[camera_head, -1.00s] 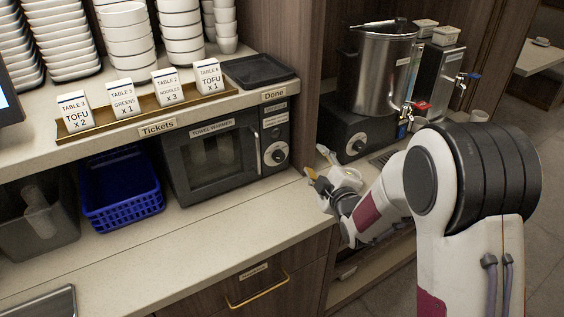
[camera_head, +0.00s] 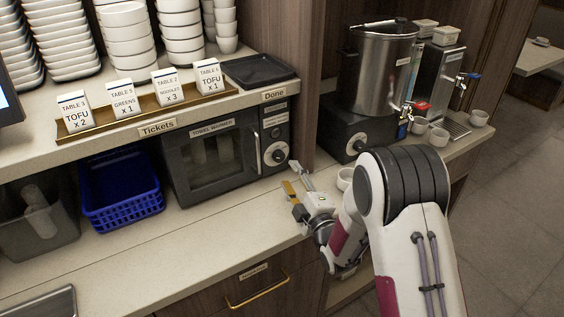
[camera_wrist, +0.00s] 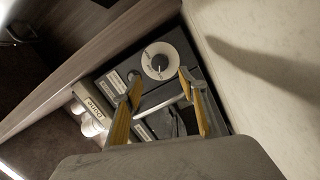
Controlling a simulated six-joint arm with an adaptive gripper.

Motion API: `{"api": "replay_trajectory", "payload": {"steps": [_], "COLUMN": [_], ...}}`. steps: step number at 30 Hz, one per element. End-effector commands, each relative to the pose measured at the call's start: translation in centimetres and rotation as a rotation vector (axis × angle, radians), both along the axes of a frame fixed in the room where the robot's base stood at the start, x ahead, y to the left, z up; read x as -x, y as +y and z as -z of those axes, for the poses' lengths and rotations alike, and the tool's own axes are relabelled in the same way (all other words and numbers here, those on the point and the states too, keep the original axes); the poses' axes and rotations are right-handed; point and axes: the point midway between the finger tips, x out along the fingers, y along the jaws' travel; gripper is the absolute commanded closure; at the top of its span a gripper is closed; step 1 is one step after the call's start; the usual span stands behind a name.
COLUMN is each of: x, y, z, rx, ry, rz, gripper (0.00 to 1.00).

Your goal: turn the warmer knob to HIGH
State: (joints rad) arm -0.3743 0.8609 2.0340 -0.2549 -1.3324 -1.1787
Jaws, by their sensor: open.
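The towel warmer (camera_head: 215,158) stands on the counter under the shelf, its door shut. Its round knob (camera_head: 276,154), with a pale dial ring and dark centre, is on the right of its front panel. The knob also shows in the wrist view (camera_wrist: 159,61), just beyond the fingertips; its markings are too small to read. My gripper (camera_head: 295,177) is open and empty, in front of and below the knob in the head view. In the wrist view its two yellow-and-grey fingers (camera_wrist: 160,84) are spread apart, with the knob ahead of the gap and not touched.
The warmer's vertical door handle (camera_head: 257,152) stands out left of the knob. A steel urn (camera_head: 383,72) on a black base with another knob (camera_head: 360,146) is to the right. A blue basket (camera_head: 122,205) sits left. The front counter is clear.

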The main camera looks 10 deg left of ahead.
Motion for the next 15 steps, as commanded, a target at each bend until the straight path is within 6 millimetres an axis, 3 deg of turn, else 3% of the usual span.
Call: {"api": "replay_trajectory", "payload": {"steps": [15], "x": [-2.0], "y": [1.5], "z": [0.0], "rx": [0.000], "ry": [0.000], "rz": [0.000], "gripper": [0.58]}}
